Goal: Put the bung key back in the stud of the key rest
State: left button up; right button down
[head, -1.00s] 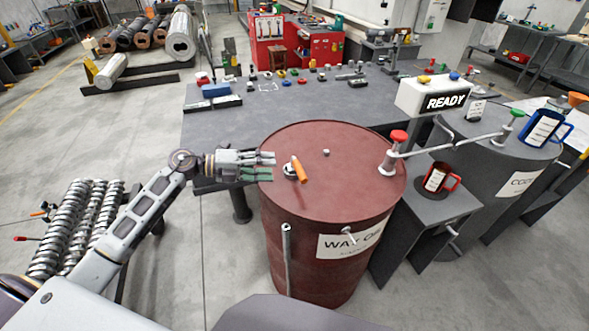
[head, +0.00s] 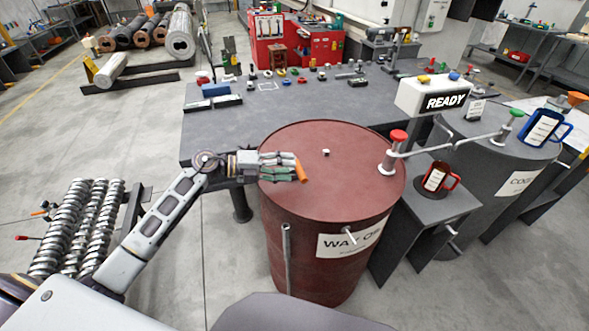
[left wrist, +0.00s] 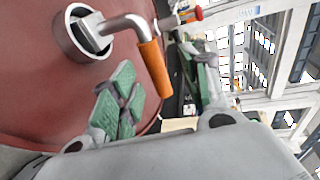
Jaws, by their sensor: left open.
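The bung key is a bent metal crank with an orange handle (head: 301,172). In the left wrist view its metal arm (left wrist: 124,22) comes from a round socket (left wrist: 70,50) in the top of the dark red barrel (head: 340,190). My left gripper (head: 296,166) is open at the orange handle, over the barrel top. In the left wrist view its green-padded fingers (left wrist: 158,82) are apart, with the orange handle (left wrist: 154,68) between their tips. In the head view the fingers hide the socket. I cannot tell which part is the key rest or its stud. My right gripper is out of view.
A small pale knob (head: 326,152) and a red-topped tap (head: 398,137) stand on the barrel top. An upright grey pipe (head: 287,258) stands at its front. A READY sign (head: 440,100) and a grey barrel (head: 495,165) are at right. The right front of the barrel top is clear.

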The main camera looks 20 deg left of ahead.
aim_at(300, 169)
pick_arm(q)
jog(key=shift+f+p+x, duration=0.15)
jog(key=shift+x, duration=1.15)
jog(key=shift+f+p+x, duration=0.15)
jog(key=shift+x, duration=1.1)
jog(key=shift+s, duration=0.1)
grip_shut()
